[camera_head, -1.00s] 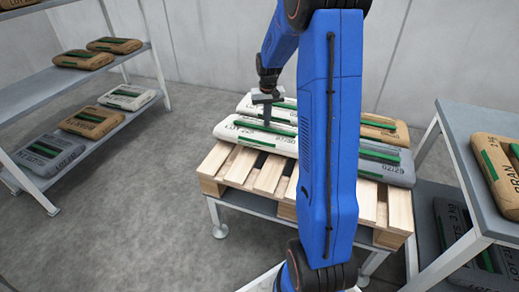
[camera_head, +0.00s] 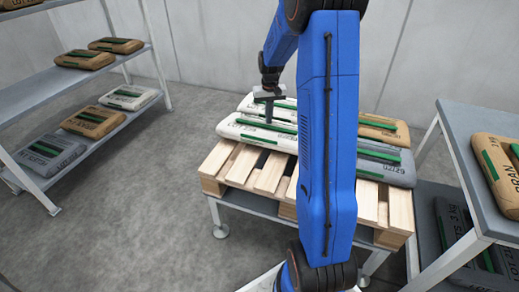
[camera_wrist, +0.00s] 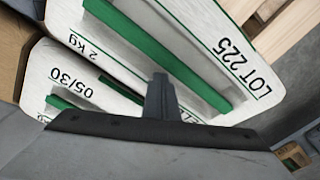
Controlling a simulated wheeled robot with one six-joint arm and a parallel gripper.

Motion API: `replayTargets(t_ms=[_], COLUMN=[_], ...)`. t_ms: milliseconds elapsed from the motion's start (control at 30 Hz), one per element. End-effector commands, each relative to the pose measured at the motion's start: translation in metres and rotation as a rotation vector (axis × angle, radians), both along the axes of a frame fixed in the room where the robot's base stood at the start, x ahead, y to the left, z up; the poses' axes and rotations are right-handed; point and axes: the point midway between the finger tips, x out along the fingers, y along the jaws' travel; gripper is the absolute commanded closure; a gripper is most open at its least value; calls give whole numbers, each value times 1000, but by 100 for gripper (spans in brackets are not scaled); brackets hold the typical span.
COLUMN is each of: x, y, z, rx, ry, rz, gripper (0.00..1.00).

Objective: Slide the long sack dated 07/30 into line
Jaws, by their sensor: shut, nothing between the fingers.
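The long white sack (camera_head: 232,132) lies at the front left of the pallet, with a green stripe along it. Its right end is behind my arm, and I cannot read its date clearly now. My gripper (camera_head: 268,120) is shut and empty, pointing down at the back side of the long sack. Its fingers (camera_wrist: 160,95) show in the wrist view over the white sacks; I cannot tell whether they touch.
The wooden pallet (camera_head: 270,175) has bare slats in front. A grey sack (camera_head: 388,172) lies at the right and a tan sack (camera_head: 385,130) behind it. A sack shelf (camera_head: 85,88) stands at left, a grey table (camera_head: 470,175) at right. The floor between is clear.

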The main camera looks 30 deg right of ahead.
Motion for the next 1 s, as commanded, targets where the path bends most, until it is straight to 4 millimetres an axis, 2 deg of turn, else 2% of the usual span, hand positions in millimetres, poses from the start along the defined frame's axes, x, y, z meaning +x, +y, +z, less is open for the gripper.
replayTargets(t_ms=[33, 333, 1000], x=[-9, -12, -11], y=[0, 4, 5], z=[-22, -21, 24], rx=[9, 9, 10], ry=[31, 32, 30], rz=[-2, -5, -3], gripper=[100, 100, 100])
